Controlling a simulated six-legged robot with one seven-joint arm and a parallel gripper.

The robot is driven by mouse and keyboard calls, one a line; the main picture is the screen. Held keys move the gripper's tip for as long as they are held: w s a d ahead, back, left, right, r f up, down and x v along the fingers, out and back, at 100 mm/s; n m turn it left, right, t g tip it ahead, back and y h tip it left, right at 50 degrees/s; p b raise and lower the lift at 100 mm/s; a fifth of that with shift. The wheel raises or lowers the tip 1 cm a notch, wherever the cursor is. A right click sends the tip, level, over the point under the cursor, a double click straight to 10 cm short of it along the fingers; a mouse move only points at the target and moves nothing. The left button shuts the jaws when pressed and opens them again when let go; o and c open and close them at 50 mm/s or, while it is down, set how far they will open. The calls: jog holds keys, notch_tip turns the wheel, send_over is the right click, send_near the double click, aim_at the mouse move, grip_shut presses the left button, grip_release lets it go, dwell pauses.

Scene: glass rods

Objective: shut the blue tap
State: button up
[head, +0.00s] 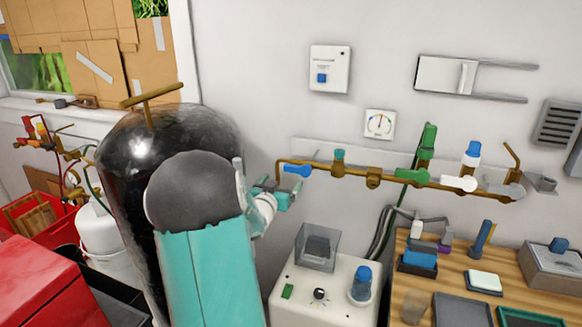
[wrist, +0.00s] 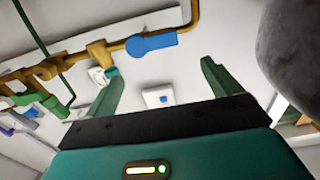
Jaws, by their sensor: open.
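The blue tap (head: 298,170) sits near the left end of the brass wall pipe, its flat handle lying roughly along the pipe. It also shows in the wrist view (wrist: 151,44), beyond my fingertips and apart from them. My gripper (head: 285,190) is just below and left of the tap in the head view, partly hidden by my own arm. In the wrist view my gripper (wrist: 160,76) has its two teal fingers spread wide with nothing between them.
Green (head: 411,175) and white (head: 458,183) tap handles sit further right on the brass pipe (head: 374,178). A white machine (head: 322,298) with a clear hood stands below. A black cylinder (head: 125,165) stands left of my arm. A wooden bench (head: 450,280) with trays is at the right.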

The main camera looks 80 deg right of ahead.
aim_at(294, 167)
jog(key=d, duration=0.3)
jog(key=s+d, duration=0.1)
jog(key=d, duration=0.7)
jog(key=shift+s+d, duration=0.15)
jog(key=shift+d, duration=0.1)
jog(key=c, duration=1.4)
